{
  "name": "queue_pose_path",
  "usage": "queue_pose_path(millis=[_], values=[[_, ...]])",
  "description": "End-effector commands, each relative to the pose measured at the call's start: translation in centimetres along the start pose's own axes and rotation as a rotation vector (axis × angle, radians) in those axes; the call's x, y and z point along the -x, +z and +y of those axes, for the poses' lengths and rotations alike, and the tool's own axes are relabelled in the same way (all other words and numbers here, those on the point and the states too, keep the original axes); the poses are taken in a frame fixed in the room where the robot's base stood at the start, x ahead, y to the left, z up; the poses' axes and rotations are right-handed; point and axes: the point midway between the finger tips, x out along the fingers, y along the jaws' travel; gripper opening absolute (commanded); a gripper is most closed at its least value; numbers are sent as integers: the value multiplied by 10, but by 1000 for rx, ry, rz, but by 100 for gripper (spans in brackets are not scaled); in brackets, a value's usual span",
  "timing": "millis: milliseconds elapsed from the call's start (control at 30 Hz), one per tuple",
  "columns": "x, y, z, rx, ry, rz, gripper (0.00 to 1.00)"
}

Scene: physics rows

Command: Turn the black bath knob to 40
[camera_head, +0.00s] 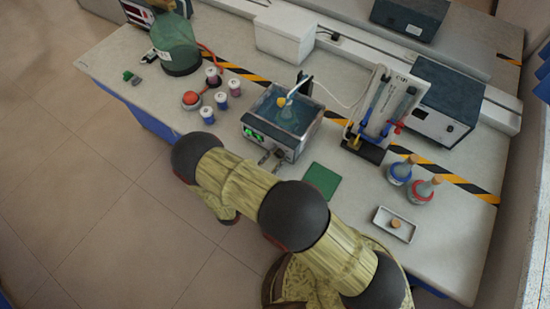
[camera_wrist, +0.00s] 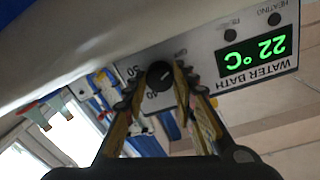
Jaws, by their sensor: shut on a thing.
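The water bath (camera_head: 283,122) stands on the bench in the head view, with a flask in its water. Its front panel (camera_wrist: 222,62) fills the upper part of the wrist view, upside down, with a green display (camera_wrist: 252,58) reading 22 °C. The black bath knob (camera_wrist: 159,74) sits on that panel among printed numbers, one looking like 40. My gripper (camera_wrist: 165,88) has a finger on each side of the knob and is shut on it. A pale line shows on the knob face, but I cannot tell its exact setting. In the head view the knob is too small to make out.
A green mat (camera_head: 321,180) lies right of the bath, and a small tray (camera_head: 394,224) with a cork is further right. Several small jars and a large green bottle (camera_head: 176,45) stand left. A glass apparatus (camera_head: 382,112) and two stoppered flasks stand right.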

Motion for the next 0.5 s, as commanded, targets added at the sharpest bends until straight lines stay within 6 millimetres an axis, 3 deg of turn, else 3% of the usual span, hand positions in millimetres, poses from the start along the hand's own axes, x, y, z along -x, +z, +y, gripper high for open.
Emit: queue_pose_path(millis=[500], values=[[0, -1, 0, -449, 7, -29, 2]])
